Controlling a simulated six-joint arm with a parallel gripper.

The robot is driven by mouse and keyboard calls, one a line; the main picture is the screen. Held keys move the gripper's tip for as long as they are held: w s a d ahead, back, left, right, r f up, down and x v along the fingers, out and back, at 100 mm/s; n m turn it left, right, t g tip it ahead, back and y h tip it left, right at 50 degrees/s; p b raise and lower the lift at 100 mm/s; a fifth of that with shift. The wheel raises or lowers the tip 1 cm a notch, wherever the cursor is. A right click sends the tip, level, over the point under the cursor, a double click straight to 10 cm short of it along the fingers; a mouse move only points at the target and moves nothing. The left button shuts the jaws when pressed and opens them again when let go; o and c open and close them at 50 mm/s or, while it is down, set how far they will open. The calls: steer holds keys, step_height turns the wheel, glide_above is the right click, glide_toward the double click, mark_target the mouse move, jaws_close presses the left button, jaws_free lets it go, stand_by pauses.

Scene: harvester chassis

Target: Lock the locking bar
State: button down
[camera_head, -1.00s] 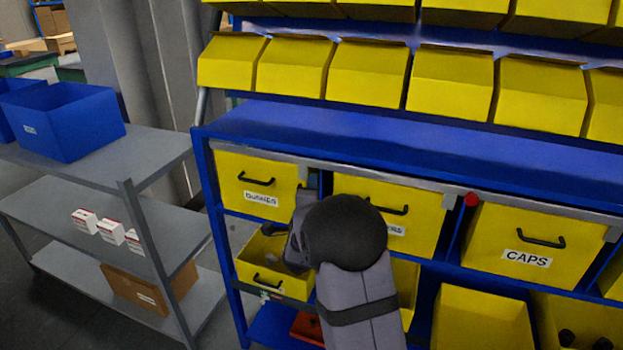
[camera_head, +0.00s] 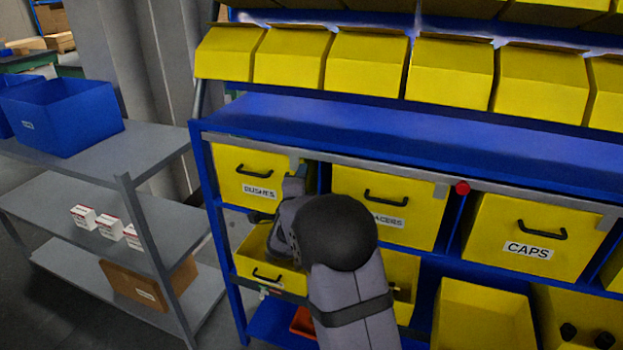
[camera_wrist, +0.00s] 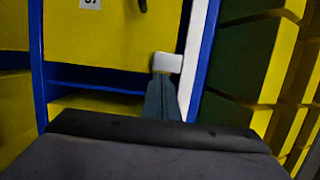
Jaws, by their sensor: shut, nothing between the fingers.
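The locking bar (camera_head: 400,176) is a grey strip along the top of the labelled yellow drawers. It has a red knob (camera_head: 462,188) and hanging tabs. One tab (camera_head: 295,163) overlaps the upper right corner of the BUSHES drawer (camera_head: 245,178); another (camera_head: 441,191) overlaps the corner of the middle drawer (camera_head: 385,205). My gripper (camera_head: 292,184) is at the first tab, partly hidden by my wrist. In the wrist view, my shut fingers (camera_wrist: 163,88) point at a pale tab (camera_wrist: 167,63), their tips at its edge; I cannot tell if they touch. The bar (camera_wrist: 200,50) is beside it.
The CAPS drawer (camera_head: 530,240) is at right. An open yellow bin (camera_head: 270,262) sits below the BUSHES drawer, close to my wrist. A blue shelf (camera_head: 380,130) and tilted yellow bins are above. A grey rack (camera_head: 130,160) stands at left.

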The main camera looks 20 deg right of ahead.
steer(key=shift+w+a+r, duration=0.1)
steer(key=shift+a, duration=0.1)
steer(key=s+d+b, duration=0.3)
steer(key=shift+s+f+b, duration=0.25)
steer(key=shift+b, duration=0.1)
steer(key=b+v, duration=0.3)
steer(key=v, duration=0.6)
steer(key=shift+s, duration=0.2)
steer(key=shift+a+r+n, duration=0.15)
steer(key=shift+n, duration=0.15)
